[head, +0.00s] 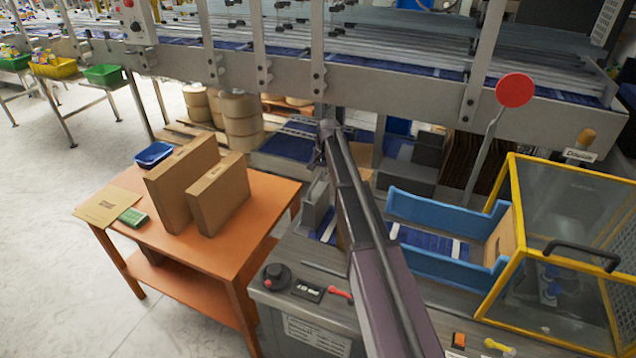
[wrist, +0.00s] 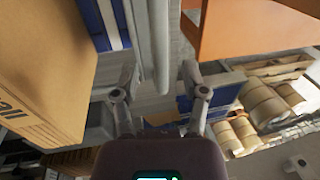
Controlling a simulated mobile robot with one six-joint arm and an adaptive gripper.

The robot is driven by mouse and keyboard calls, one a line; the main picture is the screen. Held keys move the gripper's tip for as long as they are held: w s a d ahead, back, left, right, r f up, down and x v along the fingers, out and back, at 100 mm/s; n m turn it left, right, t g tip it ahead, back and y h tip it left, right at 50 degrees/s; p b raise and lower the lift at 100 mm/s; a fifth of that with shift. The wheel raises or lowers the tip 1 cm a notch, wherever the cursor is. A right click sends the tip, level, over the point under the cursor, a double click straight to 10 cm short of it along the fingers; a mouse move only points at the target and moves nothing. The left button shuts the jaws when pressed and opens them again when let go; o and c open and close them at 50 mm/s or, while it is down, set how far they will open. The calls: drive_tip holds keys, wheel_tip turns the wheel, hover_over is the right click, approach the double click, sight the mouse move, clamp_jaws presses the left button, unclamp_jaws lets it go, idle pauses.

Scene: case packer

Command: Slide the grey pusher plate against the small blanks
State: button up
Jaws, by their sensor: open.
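In the wrist view my gripper (wrist: 160,72) is open, with one finger on each side of the upright grey pusher plate (wrist: 152,38), which I see nearly edge-on. I cannot tell whether the fingers touch it. The small blanks (wrist: 40,65) are a brown cardboard face at the left with part of a printed word. A strip of blue bed shows between blanks and plate, so they stand apart there. In the head view the grey plate (head: 316,203) stands left of my arm. Only a brown sliver of the blanks (head: 343,228) shows; my arm hides the rest and my gripper.
An orange table (head: 265,190) with two upright cartons (head: 180,185) stands at the left. A blue-walled chute (head: 440,205) and a yellow-framed guard (head: 515,215) are at the right. A control panel with knobs (head: 305,290) lies in front. The conveyor frame (head: 390,85) crosses above.

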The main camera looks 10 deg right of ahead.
drive_tip(key=shift+w+a+f+b, duration=0.1)
drive_tip(key=shift+a+f+b, duration=0.05)
drive_tip(key=shift+f+b, duration=0.65)
drive_tip(key=shift+f, duration=0.15)
clamp_jaws()
